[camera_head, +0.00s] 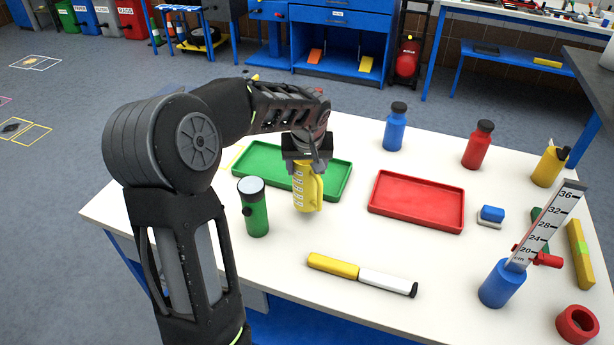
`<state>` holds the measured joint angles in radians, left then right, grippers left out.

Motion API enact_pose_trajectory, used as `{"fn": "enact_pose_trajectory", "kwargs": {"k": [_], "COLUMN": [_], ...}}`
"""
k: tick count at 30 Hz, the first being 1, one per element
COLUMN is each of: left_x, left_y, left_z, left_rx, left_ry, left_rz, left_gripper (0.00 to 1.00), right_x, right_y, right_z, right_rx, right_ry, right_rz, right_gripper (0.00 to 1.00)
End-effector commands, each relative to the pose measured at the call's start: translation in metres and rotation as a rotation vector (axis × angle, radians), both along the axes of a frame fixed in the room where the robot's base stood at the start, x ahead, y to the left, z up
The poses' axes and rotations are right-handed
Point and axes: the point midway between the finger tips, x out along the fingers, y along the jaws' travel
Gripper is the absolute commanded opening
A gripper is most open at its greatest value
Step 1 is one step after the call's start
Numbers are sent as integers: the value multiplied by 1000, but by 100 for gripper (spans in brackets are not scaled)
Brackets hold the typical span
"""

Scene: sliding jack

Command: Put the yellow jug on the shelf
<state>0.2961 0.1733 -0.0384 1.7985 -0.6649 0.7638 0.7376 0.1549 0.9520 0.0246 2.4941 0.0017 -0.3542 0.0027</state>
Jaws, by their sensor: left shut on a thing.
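The yellow jug (308,190) hangs upright in my left gripper (306,160), which is shut on its top. It has pale markings down its front. It is over the white table, in front of the green tray (338,168); I cannot tell whether its base touches the tabletop. My right gripper is not in view. A blue shelf (490,57) runs under a bench at the back right; I cannot tell whether it is the task's shelf.
The white table (390,245) also bears a green container (254,208), red tray (417,201), yellow-white marker (362,274), blue bottle (395,128), red bottle (478,146), yellow container (549,167), blue ruler holder (501,285) and red ring (577,324).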

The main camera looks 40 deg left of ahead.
Motion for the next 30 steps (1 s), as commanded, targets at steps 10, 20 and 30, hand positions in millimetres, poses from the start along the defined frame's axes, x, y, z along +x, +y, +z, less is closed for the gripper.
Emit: {"fn": "enact_pose_trajectory", "kwargs": {"k": [10,20,30], "left_x": [-1,0,0], "left_y": [-1,0,0], "left_z": [-14,-37,-39], "left_rx": [-1,-1,0], "left_ry": [4,-1,0], "left_rz": [-1,0,-1], "left_gripper": [0,0,70], "right_x": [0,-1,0], "right_y": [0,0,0], "right_z": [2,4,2], "right_rx": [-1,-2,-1], "right_ry": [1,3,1], "right_rz": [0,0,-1], "right_gripper": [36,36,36]}}
